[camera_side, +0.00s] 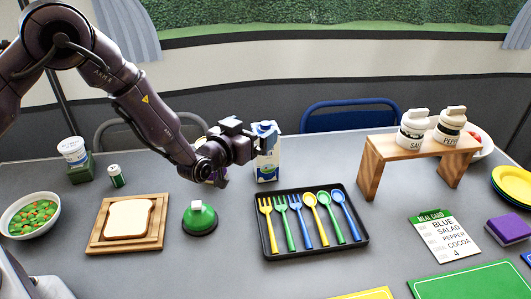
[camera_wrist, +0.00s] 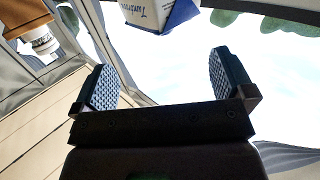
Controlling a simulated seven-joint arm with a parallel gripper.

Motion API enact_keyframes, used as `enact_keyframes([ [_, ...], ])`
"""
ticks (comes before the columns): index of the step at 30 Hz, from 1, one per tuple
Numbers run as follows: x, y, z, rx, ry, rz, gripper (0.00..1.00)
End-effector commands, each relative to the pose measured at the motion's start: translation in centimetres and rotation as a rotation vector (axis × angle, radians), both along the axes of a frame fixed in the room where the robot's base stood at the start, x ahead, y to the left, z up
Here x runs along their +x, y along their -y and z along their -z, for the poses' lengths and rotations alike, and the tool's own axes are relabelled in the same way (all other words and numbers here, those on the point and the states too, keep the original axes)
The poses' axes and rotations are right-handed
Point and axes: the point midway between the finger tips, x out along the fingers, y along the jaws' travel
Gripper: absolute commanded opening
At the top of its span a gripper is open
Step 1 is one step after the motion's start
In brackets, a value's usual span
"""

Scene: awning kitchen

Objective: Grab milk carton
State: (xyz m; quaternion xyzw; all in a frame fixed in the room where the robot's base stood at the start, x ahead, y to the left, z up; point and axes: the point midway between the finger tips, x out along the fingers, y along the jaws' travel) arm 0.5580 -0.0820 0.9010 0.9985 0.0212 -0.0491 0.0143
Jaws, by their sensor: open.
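The milk carton (camera_side: 267,163), white and blue, stands upright on the grey table at the middle back in the side view. My gripper (camera_side: 259,146) is at the carton's upper left side in that view, and part of it overlaps the carton. In the wrist view, the two textured finger pads of my gripper (camera_wrist: 166,82) are wide apart with nothing between them. A white and blue part of the carton (camera_wrist: 160,14) shows at the top of the wrist view, beyond the fingertips and cut off by the frame. I cannot tell whether a finger touches it.
A cutlery tray (camera_side: 314,249) lies in front of the carton. A green-domed object (camera_side: 199,218) and a bread board (camera_side: 97,236) are to the left. A wooden stand (camera_side: 371,170) with shakers is to the right. A blue chair (camera_side: 350,112) stands behind.

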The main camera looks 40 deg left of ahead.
Motion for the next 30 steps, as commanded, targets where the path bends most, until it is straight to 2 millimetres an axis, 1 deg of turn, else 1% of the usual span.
enact_keyframes([
  [1, -0.2, 0.2, 1.7, 0.011, 0.023, -0.007, 1.00],
  [3, -0.4, 0.2, 2.9, 0.020, 0.058, -0.018, 1.00],
  [6, -0.6, 0.2, 3.9, 0.029, 0.087, -0.026, 1.00],
  [9, -0.1, 0.1, 4.1, 0.032, 0.100, -0.030, 1.00],
  [16, 2.2, -0.2, 3.9, 0.032, 0.101, -0.031, 1.00],
  [21, 4.8, -0.7, 3.4, 0.032, 0.101, -0.030, 1.00],
  [24, 5.9, -0.8, 3.5, 0.031, 0.099, -0.030, 1.00],
  [27, 6.6, -0.8, 3.4, 0.032, 0.099, -0.030, 1.00],
  [30, 6.8, -0.8, 3.4, 0.032, 0.098, -0.030, 1.00],
])
